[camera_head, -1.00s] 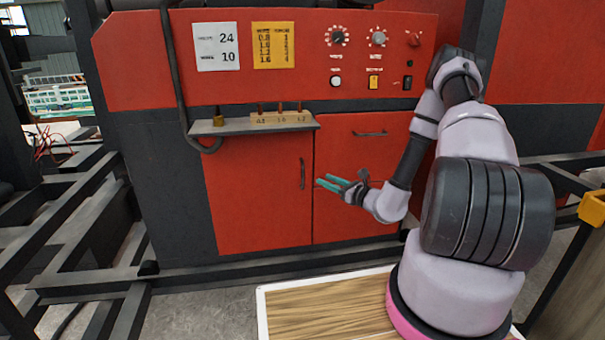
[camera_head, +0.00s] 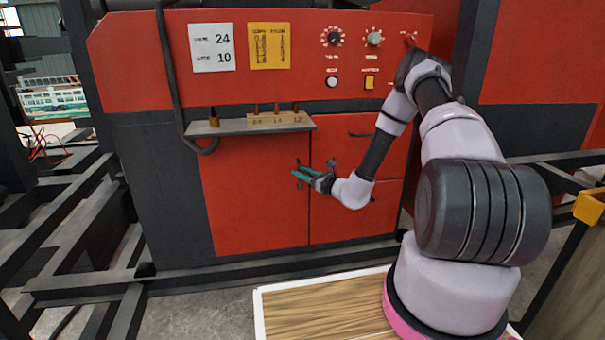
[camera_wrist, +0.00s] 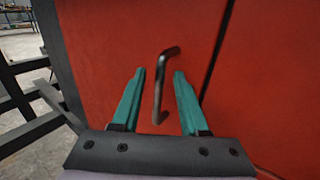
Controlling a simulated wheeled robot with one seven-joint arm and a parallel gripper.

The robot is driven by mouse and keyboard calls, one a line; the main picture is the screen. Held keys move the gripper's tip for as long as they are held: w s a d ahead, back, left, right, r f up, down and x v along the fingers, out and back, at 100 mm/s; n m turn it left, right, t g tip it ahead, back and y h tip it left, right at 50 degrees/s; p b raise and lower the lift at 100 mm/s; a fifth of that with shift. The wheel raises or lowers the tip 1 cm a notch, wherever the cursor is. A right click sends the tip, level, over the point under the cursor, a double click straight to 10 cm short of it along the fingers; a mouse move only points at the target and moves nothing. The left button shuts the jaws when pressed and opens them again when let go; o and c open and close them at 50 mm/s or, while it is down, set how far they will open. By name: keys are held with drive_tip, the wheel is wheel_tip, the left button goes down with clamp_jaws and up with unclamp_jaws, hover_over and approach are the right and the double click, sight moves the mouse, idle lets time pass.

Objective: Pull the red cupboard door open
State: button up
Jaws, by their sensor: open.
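The red cupboard door (camera_head: 245,200) is the left lower panel of the red machine and looks shut, with a dark seam along its right edge. It also fills much of the wrist view (camera_wrist: 100,45). Its dark upright bar handle (camera_wrist: 158,95) shows between the two teal fingers of my gripper (camera_wrist: 158,75). I cannot tell how deep the handle lies between the fingers. In the head view my gripper (camera_head: 295,172) is in front of the door near its right edge, open, and hides most of the handle.
A grey shelf (camera_head: 230,127) with a brass padlock (camera_head: 214,117) and a wooden block (camera_head: 278,119) juts out above the door. Red drawers with handles (camera_head: 360,134) are to the right. Dark steel frames (camera_head: 60,235) stand at the left.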

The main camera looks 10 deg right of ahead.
clamp_jaws()
idle(1.4)
